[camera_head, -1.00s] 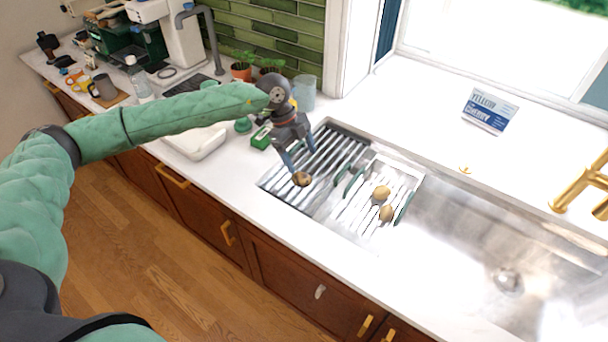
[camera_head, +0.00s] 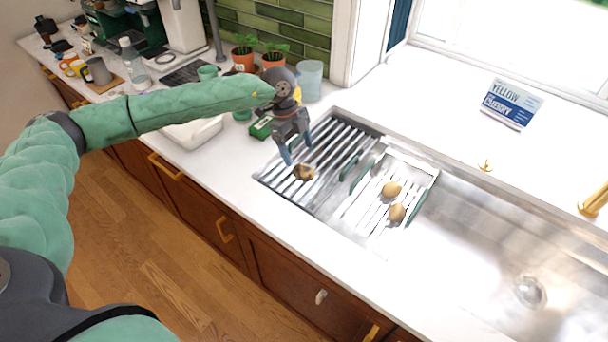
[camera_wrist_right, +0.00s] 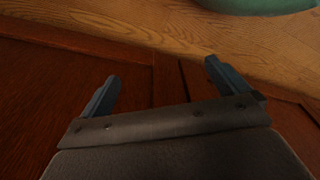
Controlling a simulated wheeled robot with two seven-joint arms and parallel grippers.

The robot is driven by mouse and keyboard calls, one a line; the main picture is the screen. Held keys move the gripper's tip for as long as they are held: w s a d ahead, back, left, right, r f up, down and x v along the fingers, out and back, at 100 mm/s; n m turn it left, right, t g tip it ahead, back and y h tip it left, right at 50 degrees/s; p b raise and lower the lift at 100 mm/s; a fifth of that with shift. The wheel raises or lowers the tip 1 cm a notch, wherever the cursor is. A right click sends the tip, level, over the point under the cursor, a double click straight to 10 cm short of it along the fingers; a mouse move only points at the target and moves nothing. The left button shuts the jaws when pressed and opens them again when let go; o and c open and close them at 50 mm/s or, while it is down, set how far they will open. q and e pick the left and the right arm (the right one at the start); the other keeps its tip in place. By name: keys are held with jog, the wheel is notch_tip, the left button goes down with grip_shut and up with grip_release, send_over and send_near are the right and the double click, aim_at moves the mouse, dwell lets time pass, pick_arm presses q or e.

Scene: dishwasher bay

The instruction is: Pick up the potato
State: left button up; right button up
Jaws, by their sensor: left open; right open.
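A brown potato (camera_head: 304,173) lies on the slatted rack at the left end of the sink. Two lighter potatoes, one farther back (camera_head: 391,189) and one nearer (camera_head: 397,212), lie on the right rack with green handles. My left gripper (camera_head: 298,150) is open and empty, pointing down just above and around the brown potato; I cannot tell whether a finger touches it. My right gripper (camera_wrist_right: 162,82) shows in the right wrist view, open and empty, in front of brown cabinet fronts and the wood floor.
The steel sink basin (camera_head: 480,240) lies to the right, with a gold faucet (camera_head: 594,200). A blue and white sign (camera_head: 511,103) stands behind. A green box (camera_head: 261,128), a white tray (camera_head: 193,133), a cup (camera_head: 309,80) and potted plants (camera_head: 244,55) surround my left arm.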

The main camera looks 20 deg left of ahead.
aim_at(302, 167)
pick_arm(q)
jog(key=shift+p+x, duration=0.45)
jog(key=shift+x, duration=0.65)
jog(key=p+x, duration=0.3)
jog(key=x, duration=0.1)
jog(key=shift+s+f, duration=0.2)
jog(key=shift+f, duration=0.4)
pick_arm(e)
jog(key=s+d+f, duration=0.3)
jog(key=s+f, duration=0.3)
jog(key=shift+d+f, duration=0.15)
pick_arm(q)
jog(key=shift+c, duration=0.4)
jog(key=c, duration=1)
pick_arm(e)
jog(key=shift+d, duration=0.1)
